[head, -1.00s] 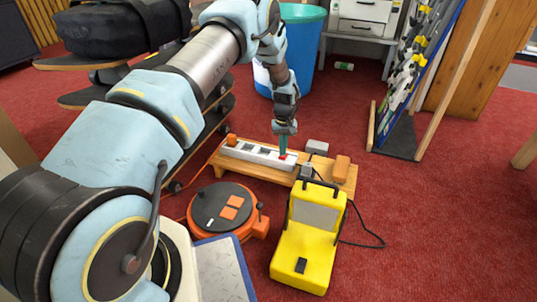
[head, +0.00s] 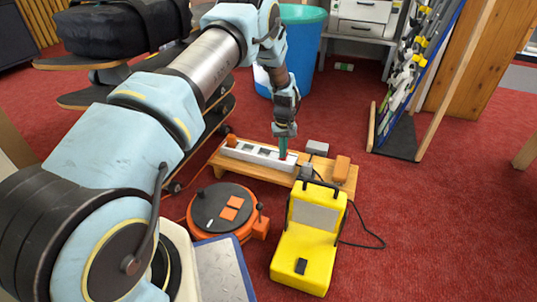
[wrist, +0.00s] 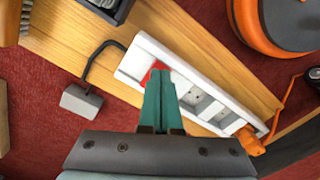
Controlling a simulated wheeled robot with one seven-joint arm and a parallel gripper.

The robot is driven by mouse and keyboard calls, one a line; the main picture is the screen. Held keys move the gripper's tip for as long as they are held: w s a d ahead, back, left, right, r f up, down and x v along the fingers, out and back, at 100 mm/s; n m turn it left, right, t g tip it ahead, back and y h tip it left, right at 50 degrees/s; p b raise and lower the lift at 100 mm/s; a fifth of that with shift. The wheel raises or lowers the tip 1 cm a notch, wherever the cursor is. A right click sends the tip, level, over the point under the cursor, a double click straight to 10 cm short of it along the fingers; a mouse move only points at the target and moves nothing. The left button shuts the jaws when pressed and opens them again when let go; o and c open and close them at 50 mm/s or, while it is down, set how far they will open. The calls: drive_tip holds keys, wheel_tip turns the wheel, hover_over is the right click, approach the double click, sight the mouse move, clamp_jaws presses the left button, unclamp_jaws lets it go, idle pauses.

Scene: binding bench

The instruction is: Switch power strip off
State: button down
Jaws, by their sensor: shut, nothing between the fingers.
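The white power strip (head: 250,152) lies on a low wooden board on the floor. In the wrist view the strip (wrist: 138,56) runs diagonally, with a red switch (wrist: 156,68) at its upper left end and an orange plug (wrist: 249,140) at the other end. My gripper (head: 283,156) points down at the switch end of the strip. Its teal fingers (wrist: 158,72) are shut with nothing between them. The fingertips overlap the red switch in the wrist view and hide part of it. I cannot tell whether they touch it or which way the switch is tilted.
The wooden board (head: 224,166) also carries a grey adapter (head: 317,147) and an orange-brown block (head: 341,168). An orange cable reel (head: 256,228) and a yellow work lamp (head: 290,262) stand in front. A blue bin (head: 305,70) is behind. Red carpet is clear at right.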

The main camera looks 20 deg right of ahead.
wheel_tip(320, 180, up, 7)
drive_tip(key=p, duration=0.5)
drive_tip(key=shift+f, duration=0.1)
idle(0.4)
drive_tip(key=a+r+p, duration=0.2)
drive_tip(key=a+r, duration=1.7)
drive_tip(key=r, duration=0.1)
drive_tip(key=s+a+r+t+p, duration=0.1)
drive_tip(key=s+a+r, duration=0.5)
drive_tip(key=s+a, duration=0.3)
drive_tip(key=s+a+r+t, duration=0.1)
drive_tip(key=s+a+r, duration=0.4)
drive_tip(key=s+a, duration=0.45)
wheel_tip(320, 180, up, 38)
drive_tip(key=p, duration=3.8)
drive_tip(key=shift+a+n, duration=0.15)
drive_tip(key=shift+n, duration=0.25)
